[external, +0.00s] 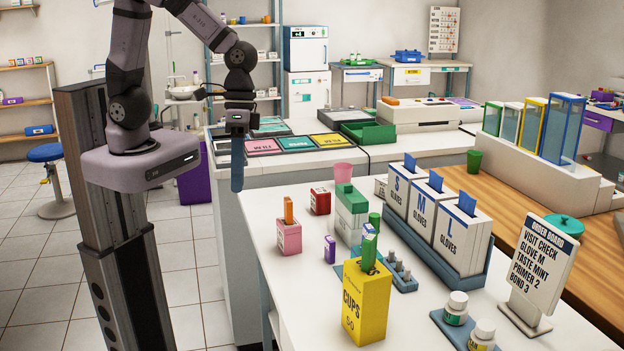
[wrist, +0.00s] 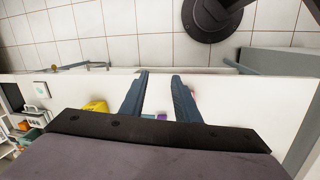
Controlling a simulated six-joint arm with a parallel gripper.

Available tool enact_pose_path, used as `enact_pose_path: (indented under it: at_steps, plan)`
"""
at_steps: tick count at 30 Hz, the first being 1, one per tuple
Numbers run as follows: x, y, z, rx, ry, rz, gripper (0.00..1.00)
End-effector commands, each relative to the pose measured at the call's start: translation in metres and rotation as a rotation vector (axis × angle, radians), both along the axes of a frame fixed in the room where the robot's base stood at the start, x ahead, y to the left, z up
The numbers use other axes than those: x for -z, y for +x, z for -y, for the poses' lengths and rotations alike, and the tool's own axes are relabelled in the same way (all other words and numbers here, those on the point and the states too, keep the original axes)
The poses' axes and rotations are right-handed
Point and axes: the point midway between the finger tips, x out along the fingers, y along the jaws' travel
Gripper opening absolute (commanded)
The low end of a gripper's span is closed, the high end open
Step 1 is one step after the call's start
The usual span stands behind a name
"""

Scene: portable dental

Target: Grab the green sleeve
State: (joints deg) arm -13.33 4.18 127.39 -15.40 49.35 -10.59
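A green sleeve-like piece (external: 369,252) stands upright out of the top of the yellow CUPS box (external: 366,305), near the front of the white counter in the external view. The yellow box also shows in part in the wrist view (wrist: 95,107), left of the fingers; I cannot make out the green piece there. My gripper (external: 238,188) hangs fingers-down at the counter's left edge, well left of the yellow box. In the wrist view its two blue fingers (wrist: 160,76) are apart, with nothing held between them.
A pink box (external: 288,237), a purple bottle (external: 329,250) and a green-and-white box (external: 350,212) stand near the yellow box. Glove boxes (external: 434,218) stand behind it to the right. An order board (external: 538,262) and small jars (external: 456,308) are at the front right.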

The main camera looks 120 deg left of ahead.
Motion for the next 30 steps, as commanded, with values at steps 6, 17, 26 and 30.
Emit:
enact_pose_path:
  at_steps: [6, 17, 26, 30]
  plan:
    - [0.040, 0.095, -0.069, -0.555, -0.268, 0.025, 0.29]
    - [0.052, 0.180, -0.255, -1.207, -0.804, 0.166, 0.29]
    - [0.122, 0.157, -0.347, -1.386, -1.114, 0.117, 0.29]
    - [0.138, 0.157, -0.339, -1.522, -1.201, -0.048, 0.29]
